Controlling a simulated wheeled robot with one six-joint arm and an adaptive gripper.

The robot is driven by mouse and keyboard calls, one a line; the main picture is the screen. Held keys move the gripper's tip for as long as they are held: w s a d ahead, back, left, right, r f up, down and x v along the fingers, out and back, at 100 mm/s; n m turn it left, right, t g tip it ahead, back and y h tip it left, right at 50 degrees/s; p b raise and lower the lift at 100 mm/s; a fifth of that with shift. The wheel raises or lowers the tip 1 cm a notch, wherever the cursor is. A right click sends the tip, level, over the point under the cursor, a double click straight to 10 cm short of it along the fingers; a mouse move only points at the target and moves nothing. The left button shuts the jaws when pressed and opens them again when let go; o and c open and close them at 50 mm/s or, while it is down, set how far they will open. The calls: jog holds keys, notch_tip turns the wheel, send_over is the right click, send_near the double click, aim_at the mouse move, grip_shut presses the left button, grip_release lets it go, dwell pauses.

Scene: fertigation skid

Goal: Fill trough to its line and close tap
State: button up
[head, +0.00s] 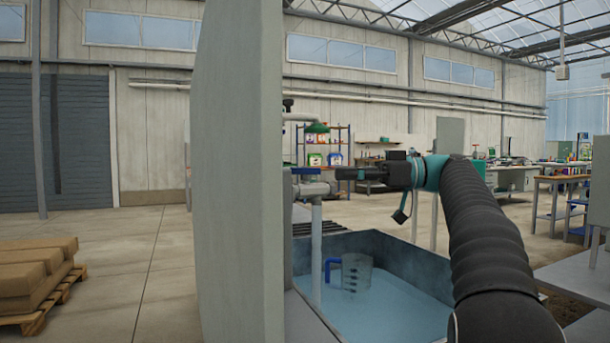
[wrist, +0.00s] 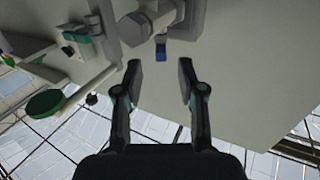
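The trough (head: 400,244) is a grey open tank in the lower middle of the head view, with bluish water (head: 395,312) in it. I cannot make out a fill line on its walls. The tap (head: 316,188) is a pale fitting above the trough's left end, with a blue lever (head: 306,171) on top. A pale vertical column (head: 317,250) runs down from it to the water; I cannot tell if it is pipe or stream. My gripper (head: 342,174) is just right of the tap. In the wrist view its fingers (wrist: 160,68) are apart and empty, with a blue piece (wrist: 161,50) beyond them.
A clear jug (head: 356,272) with a blue handle stands in the trough water. A tall grey panel (head: 240,170) blocks the view left of the tap. A grey bench (head: 585,285) is at right.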

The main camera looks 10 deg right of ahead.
aim_at(305, 174)
jog(key=x, duration=0.8)
jog(key=shift+a, duration=0.4)
grip_shut()
